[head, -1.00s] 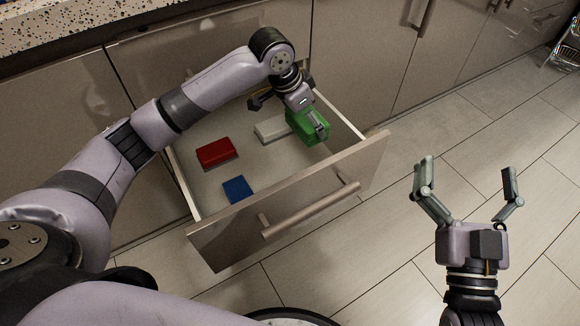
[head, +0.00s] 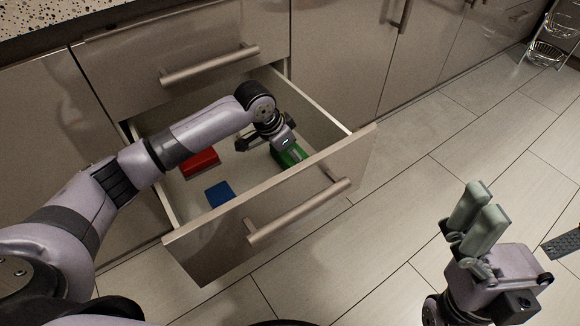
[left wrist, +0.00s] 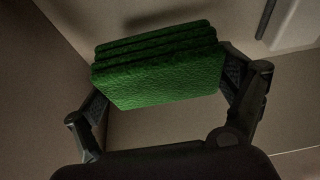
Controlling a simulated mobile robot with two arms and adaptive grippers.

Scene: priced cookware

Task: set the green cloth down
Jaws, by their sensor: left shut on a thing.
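My left gripper (head: 283,147) reaches down into the open drawer (head: 270,190) and is shut on the folded green cloth (head: 290,155). In the left wrist view the cloth (left wrist: 160,72) spans the space between the two fingers, its folded layers showing. A dark shadow lies beyond it on the drawer floor; I cannot tell whether the cloth touches the floor. In the head view the drawer front and my gripper hide part of the cloth. My right gripper (head: 478,212) is outside the drawer, above the floor tiles, with its fingers close together and nothing between them.
A pale object (left wrist: 290,22) shows at the wrist view's upper right. A closed drawer (head: 190,50) is above. A wire rack (head: 550,45) stands at the far right.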

